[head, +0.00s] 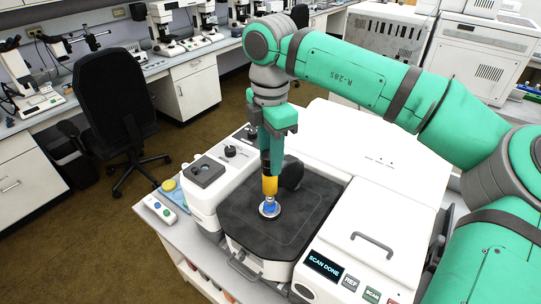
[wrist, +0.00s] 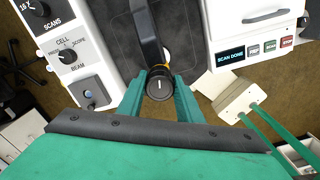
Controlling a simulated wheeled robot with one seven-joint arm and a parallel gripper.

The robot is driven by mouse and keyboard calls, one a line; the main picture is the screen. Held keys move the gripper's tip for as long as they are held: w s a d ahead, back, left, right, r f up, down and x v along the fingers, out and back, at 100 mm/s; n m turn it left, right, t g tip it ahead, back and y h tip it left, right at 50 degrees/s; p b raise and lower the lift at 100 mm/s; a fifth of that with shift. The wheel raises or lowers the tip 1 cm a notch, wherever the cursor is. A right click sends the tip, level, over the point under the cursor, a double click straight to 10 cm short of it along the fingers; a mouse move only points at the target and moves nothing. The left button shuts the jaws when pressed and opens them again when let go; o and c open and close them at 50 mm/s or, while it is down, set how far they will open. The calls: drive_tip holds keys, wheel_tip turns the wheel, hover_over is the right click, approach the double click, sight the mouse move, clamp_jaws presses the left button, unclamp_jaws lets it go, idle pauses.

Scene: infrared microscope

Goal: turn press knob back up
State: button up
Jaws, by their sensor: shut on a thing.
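The press knob (wrist: 159,85) is a round black cap with a white mark, seen from above between my gripper's green fingers in the wrist view. My gripper (wrist: 160,90) is shut on it, one finger on each side. In the head view my gripper (head: 271,158) points straight down over the press, and its fingers hide the knob. The black press arm (head: 292,173) stands just behind.
The dark stage plate (head: 310,213) lies in the white microscope. Its display (head: 325,265) reads SCAN DONE. A panel with dials (wrist: 68,55) is at the left in the wrist view. A white lid with a handle (head: 375,225) is on the right.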

drive_tip(key=n, duration=0.5)
drive_tip(key=shift+w, duration=0.1)
drive_tip(key=n, duration=0.4)
drive_tip(key=shift+w+n, duration=0.1)
drive_tip(key=shift+n, duration=0.2)
drive_tip(key=n, duration=0.5)
drive_tip(key=shift+a+n, duration=0.1)
drive_tip(key=shift+n, duration=0.2)
drive_tip(key=n, duration=0.9)
drive_tip(key=shift+a, duration=0.1)
drive_tip(key=n, duration=0.4)
drive_tip(key=shift+n, duration=0.3)
drive_tip(key=n, duration=0.5)
drive_tip(key=shift+s, duration=0.2)
drive_tip(key=n, duration=0.4)
drive_tip(key=shift+s+n, duration=0.1)
drive_tip(key=shift+n, duration=0.3)
